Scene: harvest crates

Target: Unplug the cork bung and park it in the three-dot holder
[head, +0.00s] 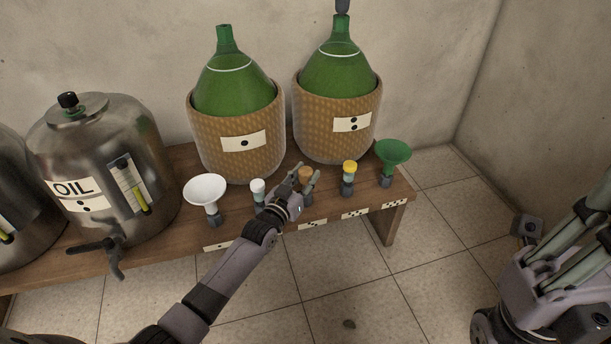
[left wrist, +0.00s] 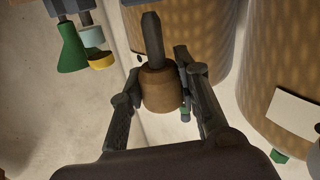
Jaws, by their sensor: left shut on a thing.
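The brown cork bung (head: 306,174) is between the fingers of my left gripper (head: 307,178), over the front of the bench. In the left wrist view, the cork bung (left wrist: 160,90) sits between both fingers of the left gripper (left wrist: 160,84), with a dark stem projecting from it. That stem's end shows apart from any holder there; the head view hides what lies directly beneath. A dotted label (head: 312,225), its dots too small to count surely, is on the bench edge below the gripper. My right gripper (head: 570,240) is at the right edge, its fingertips cut off.
The bench (head: 170,253) carries a white funnel (head: 205,189), white-capped piece (head: 258,187), yellow-capped piece (head: 349,168) and green funnel (head: 394,152) on either side of my gripper. Behind stand a one-dot demijohn (head: 205,140) and a two-dot demijohn (head: 315,110). Steel oil drum (head: 110,125) stands left.

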